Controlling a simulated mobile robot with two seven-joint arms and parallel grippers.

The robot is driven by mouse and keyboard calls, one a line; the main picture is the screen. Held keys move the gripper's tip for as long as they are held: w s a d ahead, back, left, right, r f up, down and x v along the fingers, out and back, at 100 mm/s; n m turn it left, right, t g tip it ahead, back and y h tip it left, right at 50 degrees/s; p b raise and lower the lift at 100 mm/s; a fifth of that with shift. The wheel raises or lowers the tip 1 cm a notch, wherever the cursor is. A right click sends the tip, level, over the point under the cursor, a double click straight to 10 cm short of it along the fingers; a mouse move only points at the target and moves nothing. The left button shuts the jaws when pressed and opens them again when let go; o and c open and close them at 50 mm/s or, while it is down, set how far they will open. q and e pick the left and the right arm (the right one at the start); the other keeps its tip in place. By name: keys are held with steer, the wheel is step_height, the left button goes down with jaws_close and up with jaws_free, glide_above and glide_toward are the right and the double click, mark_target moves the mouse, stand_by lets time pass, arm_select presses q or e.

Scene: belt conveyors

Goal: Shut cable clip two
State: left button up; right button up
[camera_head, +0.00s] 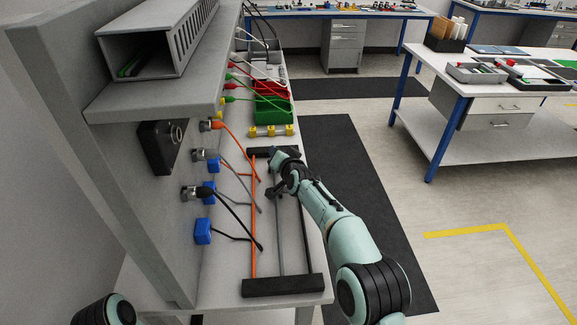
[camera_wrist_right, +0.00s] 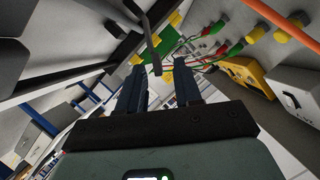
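My right gripper (camera_head: 276,188) is over the bench, beside the grey and orange cables. In the wrist view its two dark fingers (camera_wrist_right: 160,78) stand apart, with no object clearly held. A dark, narrow bent piece (camera_wrist_right: 149,40) reaches down to the gap between the fingertips; I cannot tell if it touches them. An orange cable (camera_head: 254,215) and a grey cable (camera_head: 279,235) run between a far black bar (camera_head: 262,151) and a near black bar (camera_head: 283,285). No cable clip is clearly identifiable, and the gripper hides part of this area. My left gripper is out of view.
The grey panel at left carries plugs and blue sockets (camera_head: 203,231) with loose cables. Yellow blocks (camera_head: 270,131), a green bin (camera_head: 272,110) and a red bin (camera_head: 270,88) stand farther back.

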steer(key=b+v, duration=0.1)
steer(key=v, duration=0.9)
steer(key=shift+s+d+r, duration=0.1)
steer(key=shift+s+r, duration=0.1)
steer(key=shift+s, duration=0.15)
steer(key=shift+s+d+r, duration=0.1)
steer(key=shift+s+d, duration=0.05)
steer(key=shift+s, duration=0.4)
